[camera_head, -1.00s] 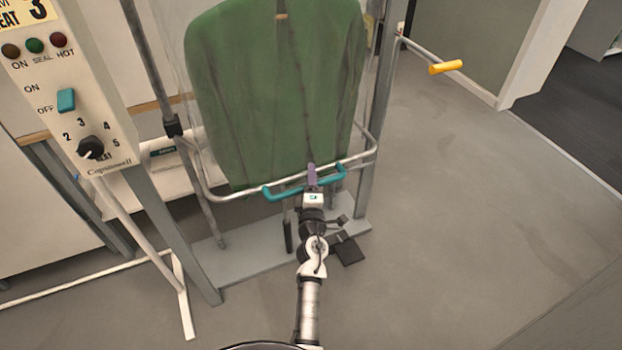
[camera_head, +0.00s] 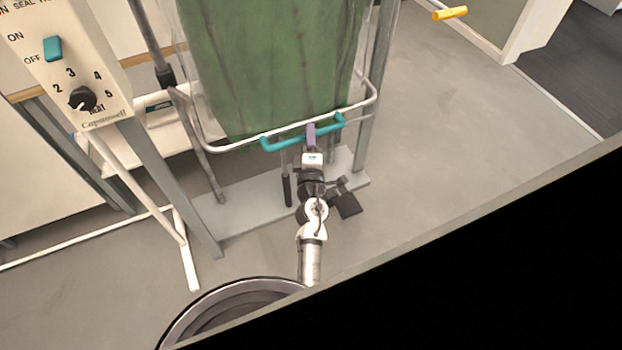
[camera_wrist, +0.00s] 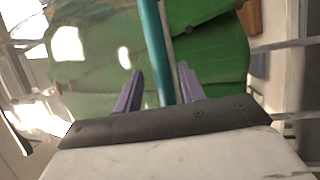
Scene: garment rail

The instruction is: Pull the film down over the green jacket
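The green jacket (camera_head: 270,60) hangs in the rail frame, with clear film over its front that shows as glossy streaks in the wrist view (camera_wrist: 105,55). A pale metal bar (camera_head: 225,146) crosses at the jacket's lower edge and carries a teal handle (camera_head: 282,146). My gripper (camera_head: 311,128) is at the right part of this handle. In the wrist view its two purple fingers (camera_wrist: 158,88) stand on either side of the teal handle (camera_wrist: 154,40). The handle lies close to the right finger, and a gap shows beside the left one. Contact is not clear.
A control panel (camera_head: 105,75) with a teal switch and black knob stands at the left. A grey base plate (camera_head: 240,212) lies below the bar. A yellow handle (camera_head: 450,14) sticks out at the upper right. Open floor (camera_head: 450,130) lies to the right.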

